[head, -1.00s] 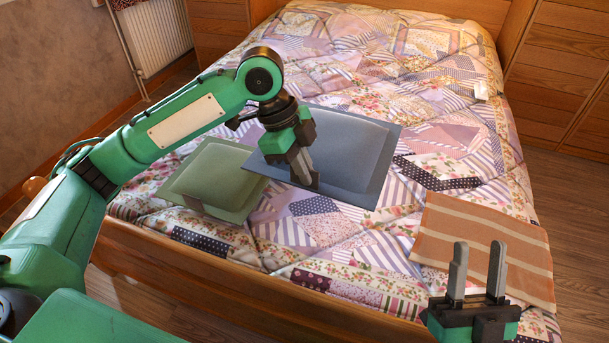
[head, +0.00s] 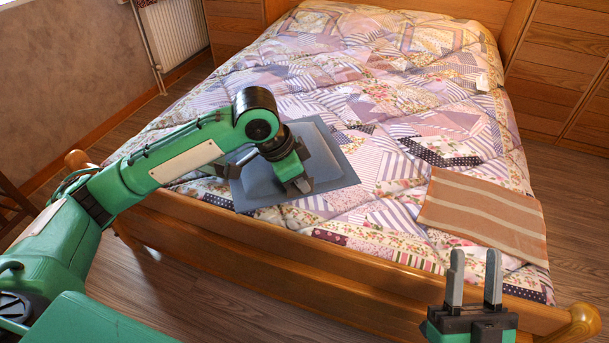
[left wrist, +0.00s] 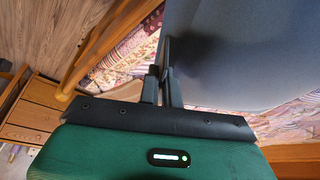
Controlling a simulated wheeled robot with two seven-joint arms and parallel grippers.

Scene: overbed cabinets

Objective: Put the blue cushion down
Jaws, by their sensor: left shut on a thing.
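The blue cushion (head: 338,166), a flat square with a wide border, is over the foot end of the patchwork bed in the head view. It fills the upper right of the left wrist view (left wrist: 245,50). My left gripper (head: 301,187) is shut on its near edge; in the left wrist view the fingers (left wrist: 167,85) pinch the border. I cannot tell whether its underside touches the quilt. My right gripper (head: 474,265) is open and empty, in front of the bed's foot at the lower right.
The quilted bed (head: 400,120) is mostly bare. A brown striped cloth (head: 484,213) lies at its right foot corner. The wooden footboard (head: 290,262) runs along the near side. A radiator (head: 176,38) stands at the left wall.

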